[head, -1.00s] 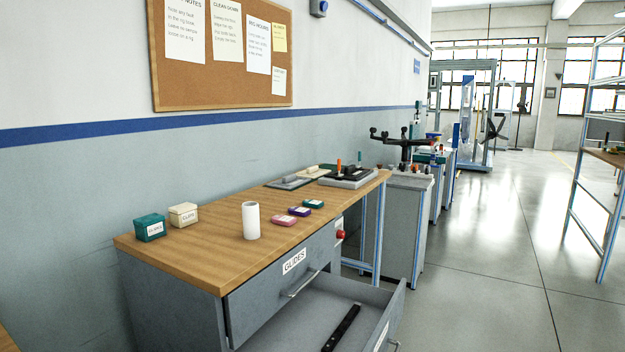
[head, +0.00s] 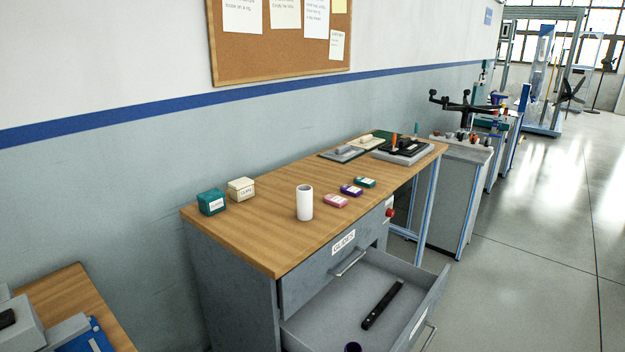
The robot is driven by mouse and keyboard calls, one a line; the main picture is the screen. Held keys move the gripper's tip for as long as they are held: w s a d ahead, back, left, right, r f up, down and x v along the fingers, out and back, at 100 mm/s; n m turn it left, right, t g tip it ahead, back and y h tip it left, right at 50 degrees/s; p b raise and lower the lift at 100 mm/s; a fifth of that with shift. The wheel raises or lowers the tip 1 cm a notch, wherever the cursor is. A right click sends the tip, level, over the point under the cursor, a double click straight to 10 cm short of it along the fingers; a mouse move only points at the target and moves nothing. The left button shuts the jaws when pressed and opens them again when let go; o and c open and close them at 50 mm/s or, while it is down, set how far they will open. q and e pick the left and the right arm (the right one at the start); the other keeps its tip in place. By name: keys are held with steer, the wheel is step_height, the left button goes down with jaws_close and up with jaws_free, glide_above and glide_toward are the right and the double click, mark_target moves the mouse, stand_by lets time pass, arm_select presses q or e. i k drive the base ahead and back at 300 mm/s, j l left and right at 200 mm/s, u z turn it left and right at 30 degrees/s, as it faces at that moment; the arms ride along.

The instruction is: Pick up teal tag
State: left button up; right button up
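The teal tag (head: 365,182) is a small flat block with a white label, lying on the wooden bench top (head: 262,246). It is the farthest of a short row, behind a purple tag (head: 351,190) and a pink tag (head: 335,201). Neither of my grippers shows in the head view.
A white cylinder (head: 304,203) stands left of the tags. A teal box (head: 211,202) and a cream box (head: 240,189) sit at the bench's left. An open drawer (head: 340,309) with a black bar (head: 382,305) juts out in front. Fixtures (head: 402,151) fill the far end.

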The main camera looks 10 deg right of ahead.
mark_target(368, 182)
steer(key=i+l+u, duration=0.15)
steer(key=l+u, duration=0.2)
steer(key=l, duration=0.25)
steer(key=i+l+u, duration=0.1)
steer(key=l+u, duration=0.25)
steer(key=l, duration=0.25)
steer(key=l+u, duration=0.35)
steer(key=l, duration=0.3)
